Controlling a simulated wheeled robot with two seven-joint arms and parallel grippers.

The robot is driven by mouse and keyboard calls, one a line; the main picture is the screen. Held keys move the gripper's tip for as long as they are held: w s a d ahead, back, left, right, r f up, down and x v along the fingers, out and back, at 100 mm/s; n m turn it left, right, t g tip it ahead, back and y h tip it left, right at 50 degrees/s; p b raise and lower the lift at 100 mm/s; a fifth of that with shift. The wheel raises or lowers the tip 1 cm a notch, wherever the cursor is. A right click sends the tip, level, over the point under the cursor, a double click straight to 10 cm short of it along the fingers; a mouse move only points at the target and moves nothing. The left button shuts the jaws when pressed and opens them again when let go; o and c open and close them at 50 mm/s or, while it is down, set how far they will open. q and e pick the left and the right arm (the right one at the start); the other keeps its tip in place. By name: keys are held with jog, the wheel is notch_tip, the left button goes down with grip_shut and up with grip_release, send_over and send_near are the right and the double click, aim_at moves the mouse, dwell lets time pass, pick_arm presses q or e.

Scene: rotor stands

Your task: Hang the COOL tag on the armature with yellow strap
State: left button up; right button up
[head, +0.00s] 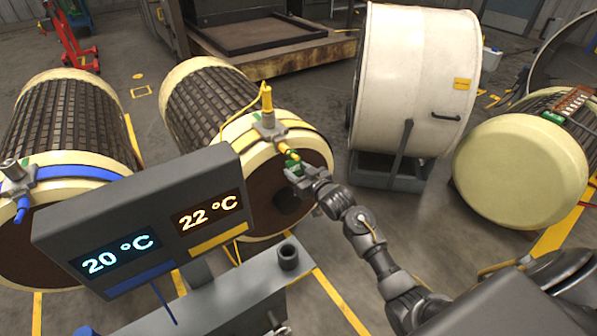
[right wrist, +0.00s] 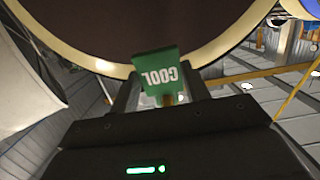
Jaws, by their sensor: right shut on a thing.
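The armature with the yellow strap (head: 232,128) lies at the middle left, its cream and dark round end facing me. A grey clamp (head: 268,128) sits on its strap, with a yellow peg (head: 288,150) pointing toward my right gripper. My right gripper (head: 297,170) is shut on the green COOL tag (head: 292,160), close to the peg. Whether tag and peg touch I cannot tell. My left gripper is not in view.
Another armature (head: 70,125) with a blue strap lies at the left. A display (head: 150,220) reads 20 °C above a blue strip and 22 °C above a yellow strip. A white drum (head: 415,80) and a cream-ended armature (head: 520,170) stand at the right.

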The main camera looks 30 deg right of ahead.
jog(key=shift+f, duration=0.2)
jog(key=o, duration=1.1)
